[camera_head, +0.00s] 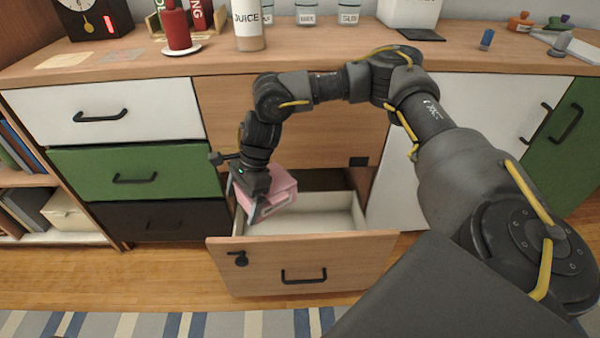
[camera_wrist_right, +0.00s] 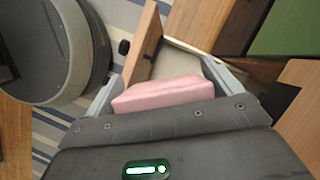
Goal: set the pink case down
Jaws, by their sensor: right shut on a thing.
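The pink case (camera_head: 272,190) is a small boxy thing held at the left end of the open drawer (camera_head: 300,262). My right gripper (camera_head: 258,205) is shut on it and points down over the drawer's left side. In the right wrist view the pink case (camera_wrist_right: 165,92) sits between the two fingers (camera_wrist_right: 160,95), with the drawer's pale inside (camera_wrist_right: 178,62) behind it. I cannot tell whether the case touches the drawer floor. The drawer's visible floor is bare. My left gripper is not in view.
The wooden counter (camera_head: 330,63) above holds a juice bottle (camera_head: 248,25), a red bottle (camera_head: 175,27), several jars and a white box (camera_head: 408,12). Closed drawers (camera_head: 135,172) stand at the left. A striped rug (camera_head: 170,324) lies on the floor in front.

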